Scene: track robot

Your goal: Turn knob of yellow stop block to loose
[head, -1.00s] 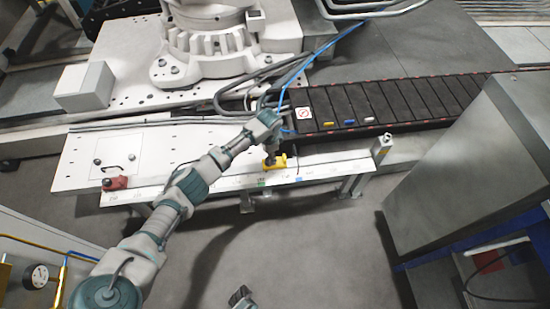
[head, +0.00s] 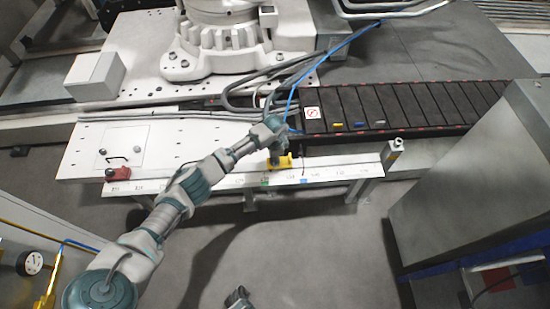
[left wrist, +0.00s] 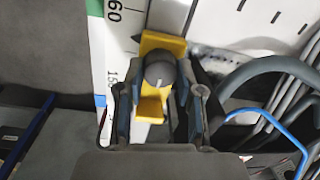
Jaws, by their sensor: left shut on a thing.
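The yellow stop block (head: 284,165) sits at the front edge of the white table, beside a printed scale. In the left wrist view the yellow block (left wrist: 152,110) has a round dark grey knob (left wrist: 160,70) on top with a light pointer mark. My left gripper (head: 275,158) reaches down over the block from the left. In the left wrist view its two fingers (left wrist: 160,90) stand on either side of the knob, shut on it. A small grey part, apparently my right gripper (head: 238,297), shows at the bottom edge; its jaws are unclear.
A red block (head: 117,173) sits on the table's left front edge. A black slatted conveyor (head: 400,108) lies to the right, with small coloured pieces on it. Blue and grey cables (head: 290,85) run behind my gripper. A grey cabinet (head: 470,190) stands at the right.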

